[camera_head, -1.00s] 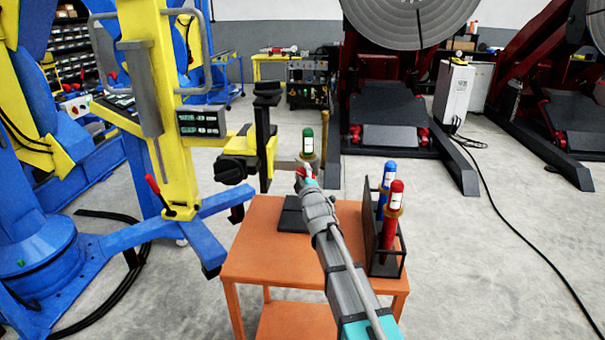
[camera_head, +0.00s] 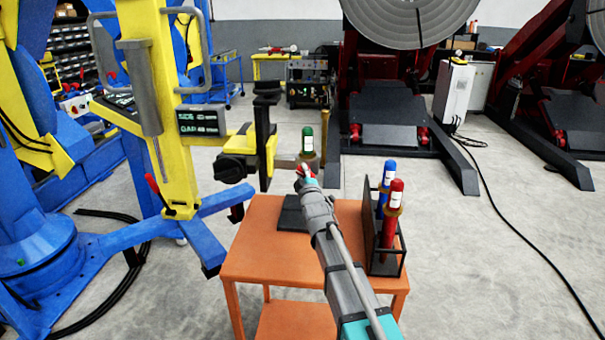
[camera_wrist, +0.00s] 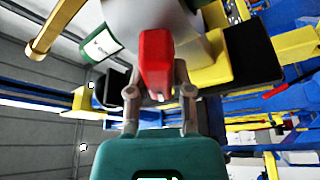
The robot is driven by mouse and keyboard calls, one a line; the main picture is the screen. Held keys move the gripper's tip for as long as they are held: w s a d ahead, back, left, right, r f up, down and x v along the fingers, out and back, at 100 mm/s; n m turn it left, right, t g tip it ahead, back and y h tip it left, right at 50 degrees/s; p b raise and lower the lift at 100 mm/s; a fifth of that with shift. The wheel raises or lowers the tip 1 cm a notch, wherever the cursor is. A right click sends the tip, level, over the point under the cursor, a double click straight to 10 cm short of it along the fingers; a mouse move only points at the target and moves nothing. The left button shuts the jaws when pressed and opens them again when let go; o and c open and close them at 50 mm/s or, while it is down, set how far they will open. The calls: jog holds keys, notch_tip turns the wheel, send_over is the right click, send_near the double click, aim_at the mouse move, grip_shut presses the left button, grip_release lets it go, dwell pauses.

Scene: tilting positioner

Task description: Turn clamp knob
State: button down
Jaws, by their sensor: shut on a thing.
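My gripper (camera_head: 303,180) reaches over the orange table to the clamp on the yellow column. In the wrist view, its two fingers (camera_wrist: 158,94) are shut on a red knob (camera_wrist: 155,52), one on each side. A rounded grey part sits behind the knob. In the head view only a little red of the knob (camera_head: 300,170) shows at the gripper tip. The clamp's yellow block (camera_head: 240,143) and dark jaw parts (camera_head: 231,168) are left of the gripper. A green-capped tube (camera_head: 307,143) stands upright by the clamp. A small display (camera_head: 201,122) is on the column.
The orange table (camera_head: 255,262) stands below my arm, with a dark pad (camera_head: 291,217) on it. A black rack (camera_head: 389,266) with a blue tube (camera_head: 385,178) and a red tube (camera_head: 392,212) stands at its right.

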jog(key=shift+m, duration=0.4)
jog(key=m+t+h+b, duration=0.1)
jog(key=m, duration=0.4)
jog(key=shift+w+d+r+t+h+b, duration=0.1)
jog(key=shift+t+h+b, duration=0.25)
jog(key=shift+t+h, duration=0.05)
jog(key=m+h, duration=0.1)
jog(key=m, duration=0.2)
jog(key=m+t+h, duration=0.1)
jog(key=m+h, duration=0.1)
jog(key=m, duration=0.1)
jog(key=shift+d+r+m+b, duration=0.1)
jog(key=shift+d+m+b, duration=0.1)
jog(key=shift+m+b, duration=0.15)
jog(key=m+h, duration=0.1)
jog(key=m, duration=0.1)
jog(key=m+h, duration=0.1)
jog(key=m, duration=0.1)
jog(key=m+h, duration=0.2)
jog(key=shift+d+r+m, duration=0.1)
jog(key=shift+d+m, duration=0.15)
jog(key=shift+m, duration=0.1)
jog(key=shift+d+m+g+h+p, duration=0.25)
jog(key=shift+m+h, duration=0.35)
jog(key=shift+m, duration=0.7)
jog(key=shift+a+m+g+h+p, duration=0.1)
jog(key=shift+m+g+h, duration=0.4)
jog(key=shift+m, duration=0.8)
jog(key=shift+d, duration=0.1)
